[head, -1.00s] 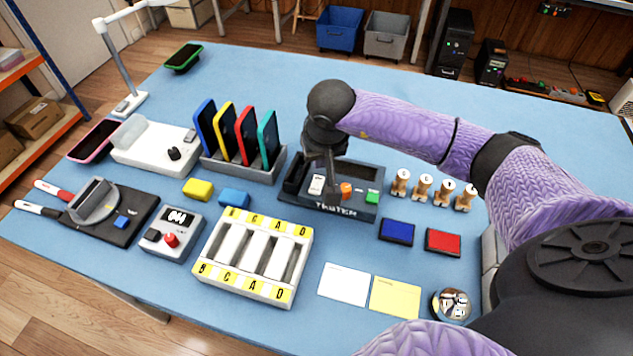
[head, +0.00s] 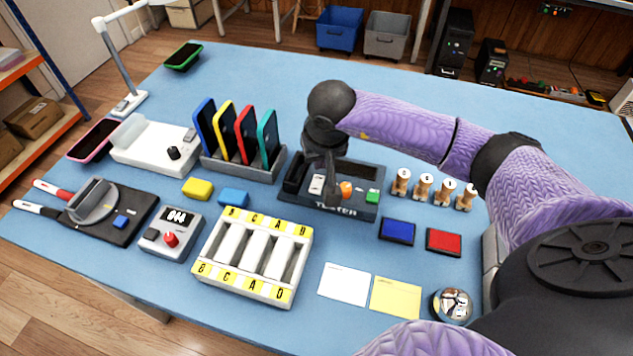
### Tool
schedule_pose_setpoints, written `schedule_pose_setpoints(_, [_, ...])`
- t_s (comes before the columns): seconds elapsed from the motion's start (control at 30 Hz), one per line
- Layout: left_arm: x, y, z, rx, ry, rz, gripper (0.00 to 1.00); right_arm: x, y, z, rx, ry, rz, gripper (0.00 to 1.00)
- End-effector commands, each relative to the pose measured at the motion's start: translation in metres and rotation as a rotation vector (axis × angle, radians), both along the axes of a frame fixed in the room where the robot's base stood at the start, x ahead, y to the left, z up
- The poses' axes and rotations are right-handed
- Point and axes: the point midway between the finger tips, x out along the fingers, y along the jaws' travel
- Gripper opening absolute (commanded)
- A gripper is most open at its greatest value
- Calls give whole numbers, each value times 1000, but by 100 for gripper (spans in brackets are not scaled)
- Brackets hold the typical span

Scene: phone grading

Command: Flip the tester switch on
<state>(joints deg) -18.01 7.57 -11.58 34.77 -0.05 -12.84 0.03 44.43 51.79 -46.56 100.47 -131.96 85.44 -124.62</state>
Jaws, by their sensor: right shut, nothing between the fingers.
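The tester (head: 300,202) is a dark box with the label "TESTER" on its front, in the middle of the blue table. My right gripper (head: 331,196) is shut and empty and points down over the tester, between the white switch and the orange knob. I cannot tell whether its tips touch either. My left gripper is not in view.
A rack (head: 236,167) with several upright phones stands left of the tester. Wooden stamps (head: 423,188) stand to the right. Blue (head: 397,231) and red (head: 443,242) pads lie at front right, and a lettered tray (head: 212,289) at front left.

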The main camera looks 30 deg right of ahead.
Motion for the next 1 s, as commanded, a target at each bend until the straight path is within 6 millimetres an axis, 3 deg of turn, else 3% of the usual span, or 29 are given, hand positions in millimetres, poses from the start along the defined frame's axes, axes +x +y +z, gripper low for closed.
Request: schedule_pose_setpoints(1.0, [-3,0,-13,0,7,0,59,0,0,-16,0,0,0,0])
